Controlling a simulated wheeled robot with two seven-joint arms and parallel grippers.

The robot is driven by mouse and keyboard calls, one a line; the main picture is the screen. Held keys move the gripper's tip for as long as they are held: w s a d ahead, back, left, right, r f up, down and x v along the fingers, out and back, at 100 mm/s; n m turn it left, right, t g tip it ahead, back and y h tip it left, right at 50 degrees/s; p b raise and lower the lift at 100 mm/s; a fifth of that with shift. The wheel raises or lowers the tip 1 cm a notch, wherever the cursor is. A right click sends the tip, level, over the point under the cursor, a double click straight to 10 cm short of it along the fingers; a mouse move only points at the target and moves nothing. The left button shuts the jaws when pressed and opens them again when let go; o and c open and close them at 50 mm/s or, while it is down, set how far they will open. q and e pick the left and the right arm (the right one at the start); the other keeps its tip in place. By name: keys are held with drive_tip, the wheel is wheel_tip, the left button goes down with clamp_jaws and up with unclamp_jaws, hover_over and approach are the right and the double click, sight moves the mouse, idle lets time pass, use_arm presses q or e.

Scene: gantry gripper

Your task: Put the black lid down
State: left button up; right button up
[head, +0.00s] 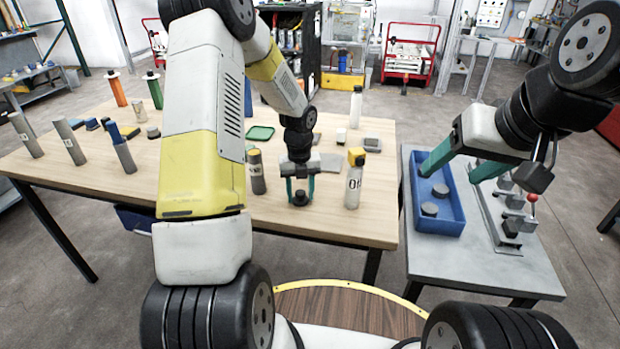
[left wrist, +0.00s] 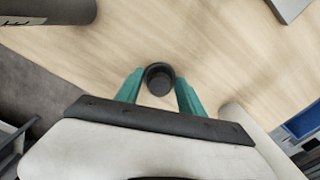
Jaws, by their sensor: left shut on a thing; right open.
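The black lid (head: 299,198) is between the green fingers of my left gripper (head: 299,188), low over the front part of the wooden table (head: 330,226). My left gripper is shut on it. In the left wrist view the round black lid (left wrist: 159,78) sits between the two fingertips, with table wood around it. I cannot tell whether its underside touches the table. My right gripper (head: 462,168) is open and empty, its green fingers above the blue tray (head: 453,224) on the grey side table.
Bare wood lies in front of the lid.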

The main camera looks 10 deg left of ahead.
use_arm(q)
drive_tip(key=shift+f, duration=0.1)
drive_tip(key=o, duration=1.3)
